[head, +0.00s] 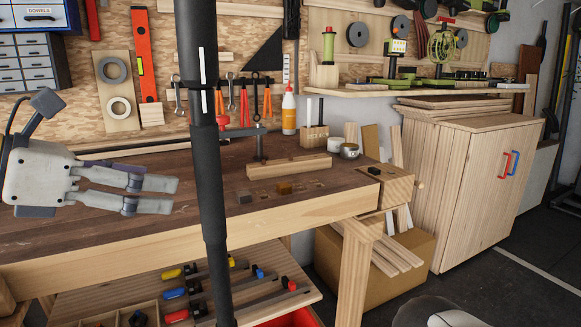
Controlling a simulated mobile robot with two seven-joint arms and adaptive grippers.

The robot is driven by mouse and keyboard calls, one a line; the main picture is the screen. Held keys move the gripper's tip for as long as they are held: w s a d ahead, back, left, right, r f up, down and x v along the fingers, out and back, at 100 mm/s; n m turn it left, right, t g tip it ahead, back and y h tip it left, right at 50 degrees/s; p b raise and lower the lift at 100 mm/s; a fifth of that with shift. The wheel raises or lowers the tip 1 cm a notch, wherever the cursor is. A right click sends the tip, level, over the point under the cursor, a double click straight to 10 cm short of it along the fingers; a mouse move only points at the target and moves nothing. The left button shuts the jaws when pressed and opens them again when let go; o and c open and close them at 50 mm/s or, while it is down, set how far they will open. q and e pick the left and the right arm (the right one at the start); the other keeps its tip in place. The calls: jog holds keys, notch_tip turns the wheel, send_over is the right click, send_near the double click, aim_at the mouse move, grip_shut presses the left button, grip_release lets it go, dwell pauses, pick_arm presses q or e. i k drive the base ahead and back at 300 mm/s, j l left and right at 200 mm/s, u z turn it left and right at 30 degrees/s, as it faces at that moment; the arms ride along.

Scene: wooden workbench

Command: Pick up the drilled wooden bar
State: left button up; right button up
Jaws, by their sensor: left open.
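A light wooden bar (289,167) lies flat on the dark top of the workbench, right of the black vertical pole. I take it for the drilled bar, but I cannot make out holes in it from here. My left gripper (175,196) comes in from the left over the bench. Its two fingers point right, are apart and have nothing between them. The gripper is well left of the bar, with the black pole between them in the picture. My right gripper does not show.
The black pole (208,150) hides part of the bench. Small blocks, one orange-brown (284,187), lie in front of the bar. Behind it stand a glue bottle (289,110), a wooden block holder (314,137) and small tins (349,151). A wooden vise (390,180) is at the bench's right end.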

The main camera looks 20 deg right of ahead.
aim_at(257, 171)
jog(key=i+l, duration=1.05)
